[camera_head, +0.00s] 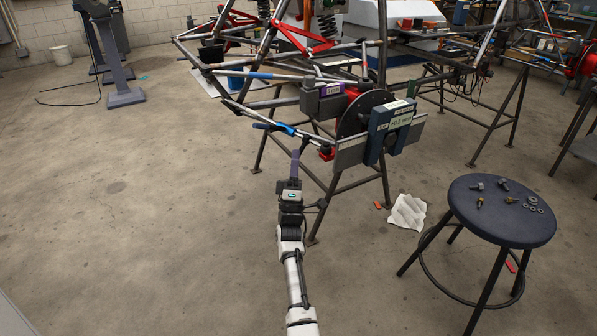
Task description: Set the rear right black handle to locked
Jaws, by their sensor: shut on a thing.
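My gripper (296,156) reaches up from the bottom of the picture to the underside of the tube chassis frame (240,76). Its narrow fingers are together on a thin dark part, the black handle (302,143), just below the blue lever clamp (284,129) and left of the measuring fixture. The handle is small and mostly covered by the fingers. I cannot tell from this view whether it is locked or open. A dark lever end (261,126) sticks out to the left of the blue clamp.
A fixture with a dark blue readout block (389,130) and grey plate (350,154) stands close right of my gripper. Stand legs (331,204) are below it. A round stool (492,226) with loose hardware is at right.

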